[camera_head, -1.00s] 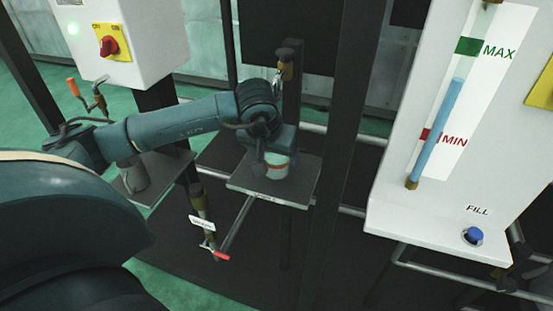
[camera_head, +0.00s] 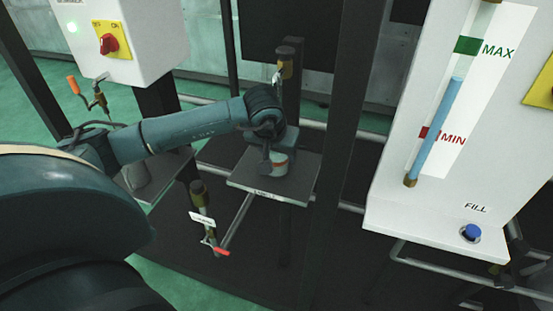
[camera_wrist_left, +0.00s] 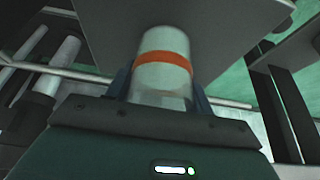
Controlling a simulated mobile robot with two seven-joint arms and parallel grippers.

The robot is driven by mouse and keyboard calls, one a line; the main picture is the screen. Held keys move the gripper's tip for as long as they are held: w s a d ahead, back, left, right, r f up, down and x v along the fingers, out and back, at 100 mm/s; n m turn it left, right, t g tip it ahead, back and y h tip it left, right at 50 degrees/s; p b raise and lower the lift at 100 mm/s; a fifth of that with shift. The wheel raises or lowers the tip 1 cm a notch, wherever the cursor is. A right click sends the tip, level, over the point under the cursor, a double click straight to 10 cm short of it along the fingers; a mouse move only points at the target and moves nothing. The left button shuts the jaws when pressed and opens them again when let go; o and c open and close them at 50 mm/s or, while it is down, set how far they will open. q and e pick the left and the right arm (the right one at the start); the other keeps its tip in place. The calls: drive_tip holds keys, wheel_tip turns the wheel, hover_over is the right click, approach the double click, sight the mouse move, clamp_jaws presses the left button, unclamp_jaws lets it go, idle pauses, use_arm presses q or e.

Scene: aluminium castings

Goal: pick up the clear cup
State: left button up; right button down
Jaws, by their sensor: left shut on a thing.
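The clear cup (camera_wrist_left: 163,75) has an orange band and fills the middle of the left wrist view. It also shows in the head view (camera_head: 279,161), partly hidden behind my left wrist. My left gripper (camera_wrist_left: 160,92) is shut on the cup, with a finger on each side of it. In the head view my left gripper (camera_head: 272,155) is over the small grey shelf (camera_head: 262,188). I cannot tell whether the cup's base touches the shelf. My right gripper is not in view.
A dark upright post (camera_head: 345,140) stands right of the shelf. The white panel (camera_head: 400,205) with a level tube and blue FILL button (camera_head: 471,232) is at right. A red-handled valve (camera_head: 215,248) hangs below the shelf's left side. A switch box (camera_head: 150,40) is at upper left.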

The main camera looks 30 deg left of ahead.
use_arm(q)
drive_tip(key=c, duration=0.4)
drive_tip(key=shift+c, duration=0.2)
drive_tip(key=shift+r, duration=0.15)
